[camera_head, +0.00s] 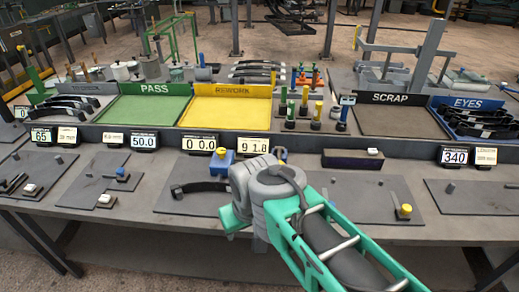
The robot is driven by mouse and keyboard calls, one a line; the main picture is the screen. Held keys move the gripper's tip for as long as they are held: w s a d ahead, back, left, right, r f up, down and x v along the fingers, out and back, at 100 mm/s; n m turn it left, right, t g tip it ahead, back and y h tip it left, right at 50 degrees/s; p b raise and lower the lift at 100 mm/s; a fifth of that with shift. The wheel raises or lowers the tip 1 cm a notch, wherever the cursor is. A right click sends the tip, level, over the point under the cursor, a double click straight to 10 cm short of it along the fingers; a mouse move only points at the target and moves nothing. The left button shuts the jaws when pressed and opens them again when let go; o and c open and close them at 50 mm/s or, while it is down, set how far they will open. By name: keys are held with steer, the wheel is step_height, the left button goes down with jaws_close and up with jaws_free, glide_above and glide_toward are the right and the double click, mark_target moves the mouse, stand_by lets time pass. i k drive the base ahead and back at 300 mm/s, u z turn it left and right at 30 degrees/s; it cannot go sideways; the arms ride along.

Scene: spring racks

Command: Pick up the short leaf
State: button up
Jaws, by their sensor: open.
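Several dark curved leaves are in view; I cannot tell for sure which is the short leaf. One dark leaf (195,188) lies on a grey mat at the middle of the bench, left of my arm's grey joint. My grey and teal arm reaches up from the lower right over the front of the bench. My gripper's fingertips do not show, and nothing is seen held.
A green PASS tray (150,108), a yellow REWORK tray (230,115) and a dark SCRAP tray (400,122) stand behind the front ledge. Colour-topped posts (305,102) stand between them. Number displays (198,143) line the ledge. A blue block (221,164) sits near the middle leaf.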

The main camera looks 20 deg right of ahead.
mark_target(187, 188)
steer(key=k, duration=0.65)
steer(key=u, duration=0.7)
steer(key=i, duration=0.6)
steer(key=u, duration=0.9)
steer(key=i, duration=0.8)
steer(key=z, duration=0.5)
steer(key=i, duration=0.7)
steer(key=z, duration=0.6)
